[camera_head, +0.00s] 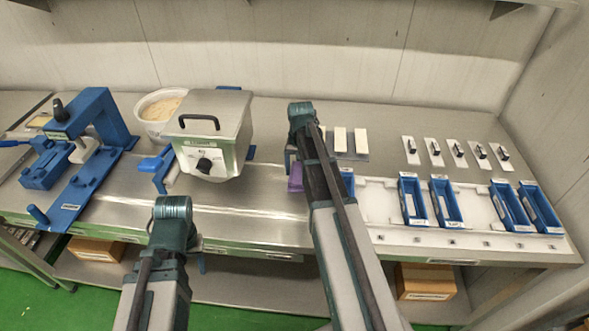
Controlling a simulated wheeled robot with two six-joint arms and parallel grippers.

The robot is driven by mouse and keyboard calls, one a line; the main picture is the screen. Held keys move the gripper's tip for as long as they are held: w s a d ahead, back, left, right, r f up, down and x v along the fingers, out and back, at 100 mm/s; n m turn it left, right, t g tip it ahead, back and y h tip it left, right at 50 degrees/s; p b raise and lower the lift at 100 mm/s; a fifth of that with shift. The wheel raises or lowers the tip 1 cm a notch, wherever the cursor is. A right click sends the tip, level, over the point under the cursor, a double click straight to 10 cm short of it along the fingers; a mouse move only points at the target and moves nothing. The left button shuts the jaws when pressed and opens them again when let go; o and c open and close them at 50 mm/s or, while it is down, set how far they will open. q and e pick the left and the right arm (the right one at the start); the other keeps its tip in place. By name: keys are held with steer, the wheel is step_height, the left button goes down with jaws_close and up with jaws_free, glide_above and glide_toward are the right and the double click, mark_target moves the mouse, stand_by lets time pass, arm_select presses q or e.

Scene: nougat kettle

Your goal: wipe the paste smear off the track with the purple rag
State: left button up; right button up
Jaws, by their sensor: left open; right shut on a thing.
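The purple rag (295,178) shows as a small patch just left of my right forearm, near the left end of the white track (386,209). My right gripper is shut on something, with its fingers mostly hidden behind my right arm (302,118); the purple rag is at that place. The track runs along the right part of the bench and carries several blue trays. I cannot make out a paste smear; my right arm covers part of the track's left end. My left arm (173,212) is at the front of the bench, its gripper open with the fingers hidden.
A steel kettle (208,130) stands left of centre beside a white bowl of beige paste (160,110). A blue press (85,140) is at far left. Blue trays (446,202) sit on the track, with several white plates (435,152) behind. Bare steel (250,205) lies between my arms.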

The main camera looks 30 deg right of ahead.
steer(key=shift+d, duration=0.1)
steer(key=shift+s+d+f, duration=0.1)
steer(key=shift+s+d, duration=0.4)
steer(key=shift+d, duration=0.25)
steer(key=shift+s+d, duration=0.5)
steer(key=shift+d, duration=0.25)
steer(key=shift+d+r+p, duration=0.1)
steer(key=shift+r+p, duration=0.3)
steer(key=shift+r, duration=0.1)
step_height(320, 180, up, 5)
steer(key=p, duration=0.5)
step_height(320, 180, up, 3)
steer(key=p, duration=0.3)
